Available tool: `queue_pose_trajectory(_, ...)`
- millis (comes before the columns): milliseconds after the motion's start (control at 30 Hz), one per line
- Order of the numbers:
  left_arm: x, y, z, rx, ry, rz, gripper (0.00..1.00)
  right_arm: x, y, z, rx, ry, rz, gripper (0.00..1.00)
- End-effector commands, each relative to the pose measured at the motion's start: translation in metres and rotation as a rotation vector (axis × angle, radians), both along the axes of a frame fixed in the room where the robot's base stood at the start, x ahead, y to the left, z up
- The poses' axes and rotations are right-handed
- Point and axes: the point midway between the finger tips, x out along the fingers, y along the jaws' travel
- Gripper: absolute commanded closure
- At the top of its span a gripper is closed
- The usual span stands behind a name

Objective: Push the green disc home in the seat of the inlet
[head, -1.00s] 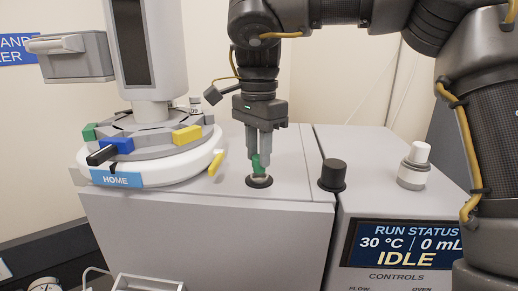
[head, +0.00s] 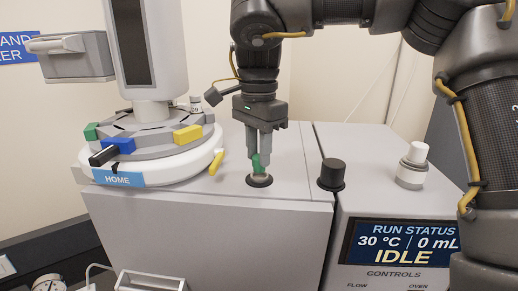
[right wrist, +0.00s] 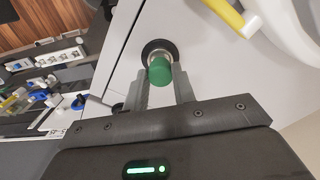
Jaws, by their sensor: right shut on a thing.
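The green disc (head: 257,161) is between the fingertips of my right gripper (head: 260,165), which points straight down and is shut on it. In the right wrist view the green disc (right wrist: 160,71) shows as a round green top between the two fingers. It is right over the inlet (head: 259,180), a metal ring in a black collar on top of the grey machine. The inlet's ring (right wrist: 157,52) shows just beyond the disc in the right wrist view. Whether the disc touches the seat is hidden. My left gripper is not in view.
A round turret (head: 150,150) with green, blue, black and yellow blocks stands left of the inlet. A yellow lever (head: 216,161) sticks out near it. A black knob (head: 332,174) and a white-capped bottle (head: 413,165) stand to the right. A display (head: 408,245) reads IDLE.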

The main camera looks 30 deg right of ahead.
Motion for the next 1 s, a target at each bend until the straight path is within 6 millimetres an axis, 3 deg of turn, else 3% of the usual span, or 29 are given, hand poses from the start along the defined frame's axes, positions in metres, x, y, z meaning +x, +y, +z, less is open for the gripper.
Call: queue_pose_trajectory(1000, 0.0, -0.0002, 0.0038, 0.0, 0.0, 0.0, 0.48, -0.0001, -0.0001, -0.0082, 0.0, 0.001, 0.0, 0.95)
